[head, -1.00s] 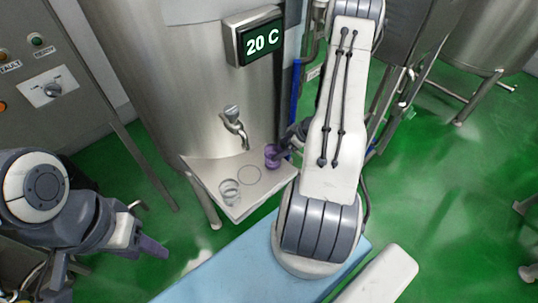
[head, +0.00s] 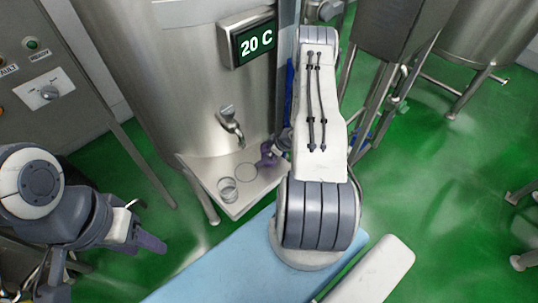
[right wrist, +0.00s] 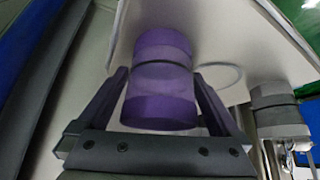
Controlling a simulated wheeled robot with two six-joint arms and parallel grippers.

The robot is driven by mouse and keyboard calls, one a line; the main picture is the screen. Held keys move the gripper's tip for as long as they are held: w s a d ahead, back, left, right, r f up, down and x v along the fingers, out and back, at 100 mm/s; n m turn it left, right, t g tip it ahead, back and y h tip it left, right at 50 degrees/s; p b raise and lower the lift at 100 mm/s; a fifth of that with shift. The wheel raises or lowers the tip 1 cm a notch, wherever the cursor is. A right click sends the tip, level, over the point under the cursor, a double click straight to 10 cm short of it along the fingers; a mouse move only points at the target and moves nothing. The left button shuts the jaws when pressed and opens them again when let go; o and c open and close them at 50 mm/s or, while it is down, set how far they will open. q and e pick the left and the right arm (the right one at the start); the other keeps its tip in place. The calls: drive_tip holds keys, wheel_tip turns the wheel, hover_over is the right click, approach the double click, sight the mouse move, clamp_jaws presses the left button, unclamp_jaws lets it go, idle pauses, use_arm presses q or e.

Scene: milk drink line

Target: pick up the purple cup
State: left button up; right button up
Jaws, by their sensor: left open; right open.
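The purple cup (right wrist: 160,80) stands between the two fingers of my right gripper (right wrist: 165,105) in the right wrist view. The fingers are open, one on each side of it; I cannot tell whether either touches it. In the head view the cup (head: 267,155) is on the steel shelf (head: 250,198), partly hidden by my right gripper (head: 272,152). My left gripper (head: 146,232) is open and empty, well to the left of the shelf.
A ring mark (head: 245,172) lies between the cups. A tap (head: 230,122) on the tank overhangs the shelf, and a display (head: 252,42) reads 20 C.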

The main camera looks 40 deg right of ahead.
drive_tip(key=shift+c, duration=0.3)
drive_tip(key=c, duration=1.2)
